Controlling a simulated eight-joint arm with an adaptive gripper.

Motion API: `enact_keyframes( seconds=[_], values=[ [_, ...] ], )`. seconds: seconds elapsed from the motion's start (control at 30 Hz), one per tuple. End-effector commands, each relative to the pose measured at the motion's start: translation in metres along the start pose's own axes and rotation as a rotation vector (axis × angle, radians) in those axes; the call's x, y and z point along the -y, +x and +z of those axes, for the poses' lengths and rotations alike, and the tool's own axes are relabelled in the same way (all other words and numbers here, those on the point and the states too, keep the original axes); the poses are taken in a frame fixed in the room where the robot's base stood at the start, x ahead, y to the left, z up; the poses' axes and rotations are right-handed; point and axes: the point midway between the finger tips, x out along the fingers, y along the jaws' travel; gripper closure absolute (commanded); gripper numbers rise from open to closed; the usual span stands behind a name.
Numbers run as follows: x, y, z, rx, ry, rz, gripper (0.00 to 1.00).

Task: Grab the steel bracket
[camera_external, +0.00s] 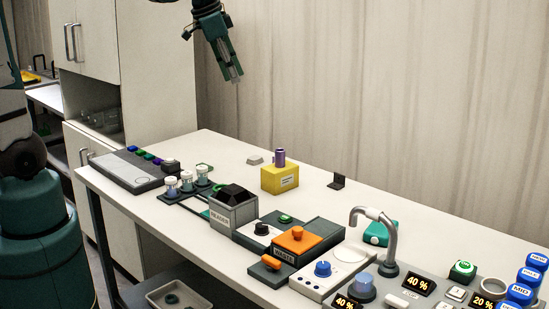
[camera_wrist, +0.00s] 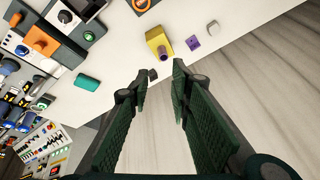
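A small dark L-shaped piece, which looks like the steel bracket (camera_external: 337,181), stands on the white bench near its back edge, right of the yellow block. In the wrist view the bracket (camera_wrist: 153,74) shows beside the left fingertip, partly close to it in the picture, with the bench edge next to it. My gripper (camera_external: 233,76) hangs high above the bench, up and left of the bracket, well apart from it. In the wrist view my gripper (camera_wrist: 160,76) is open, with nothing between its fingers.
A yellow block (camera_external: 279,179) with a purple cylinder (camera_external: 280,157) stands left of the bracket. A curved tap (camera_external: 388,238), a teal block (camera_external: 381,233) and an orange-lidded box (camera_external: 299,243) stand in front and right. The bench around the bracket is clear.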

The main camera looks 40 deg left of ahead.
Motion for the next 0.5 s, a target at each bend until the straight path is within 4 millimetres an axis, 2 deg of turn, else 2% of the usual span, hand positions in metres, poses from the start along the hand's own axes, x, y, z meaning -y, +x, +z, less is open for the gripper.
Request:
enact_keyframes(
  seconds=[0.1,0.5],
  values=[
    [0.006,0.013,-0.019,0.012,0.046,0.016,0.79],
    [0.019,0.064,-0.076,0.049,0.204,0.071,0.79]
  ],
)
